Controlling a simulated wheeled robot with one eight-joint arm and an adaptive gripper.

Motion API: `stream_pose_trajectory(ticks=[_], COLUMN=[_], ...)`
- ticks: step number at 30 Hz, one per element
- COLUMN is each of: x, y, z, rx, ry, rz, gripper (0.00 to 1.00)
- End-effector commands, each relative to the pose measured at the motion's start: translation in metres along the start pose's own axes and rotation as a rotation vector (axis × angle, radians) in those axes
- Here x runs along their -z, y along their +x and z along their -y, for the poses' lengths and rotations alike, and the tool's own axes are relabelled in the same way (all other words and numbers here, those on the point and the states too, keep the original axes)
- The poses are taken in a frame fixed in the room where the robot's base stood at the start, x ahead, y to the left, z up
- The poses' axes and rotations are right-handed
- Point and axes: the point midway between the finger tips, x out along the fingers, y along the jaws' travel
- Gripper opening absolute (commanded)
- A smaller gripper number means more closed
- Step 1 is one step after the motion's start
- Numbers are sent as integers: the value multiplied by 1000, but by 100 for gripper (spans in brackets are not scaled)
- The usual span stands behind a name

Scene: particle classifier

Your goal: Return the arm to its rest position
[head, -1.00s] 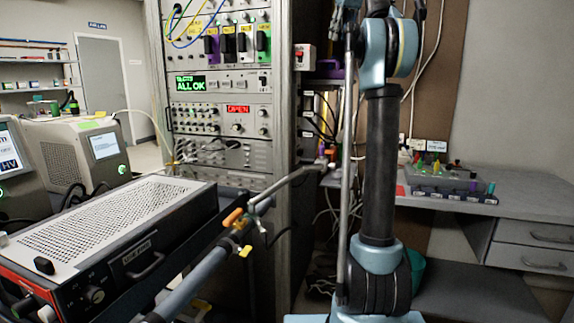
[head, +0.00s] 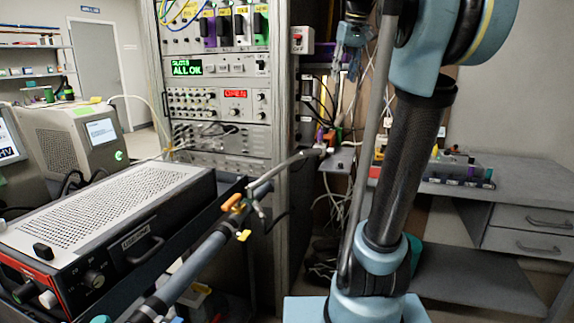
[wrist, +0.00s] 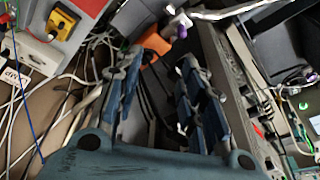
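My arm (head: 405,165) rises on the right of the head view, its upper joint near the top edge. My blue gripper (head: 350,55) hangs at the top middle, in front of the gap right of the instrument rack. In the wrist view my gripper (wrist: 160,65) has its two fingers apart, with nothing held between them. Cables and an orange and purple item (wrist: 158,40) show beyond the fingertips.
The tall instrument rack (head: 225,105) stands left of my arm. A perforated box (head: 110,215) and a metal pipe (head: 205,255) are at the front left. A grey desk (head: 520,185) with drawers stands at the right. Loose cables hang behind my arm.

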Motion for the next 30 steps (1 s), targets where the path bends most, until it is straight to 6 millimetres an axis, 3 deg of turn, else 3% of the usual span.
stream_pose_trajectory(ticks=[1, 11, 24, 30], x=[-19, -136, -313, -365], y=[16, 128, 297, 346], z=[5, 26, 53, 60], rx=[-3, -29, -70, -85], ry=[11, 91, 197, 229], rz=[6, 40, 79, 90], gripper=[37, 37, 37, 37])
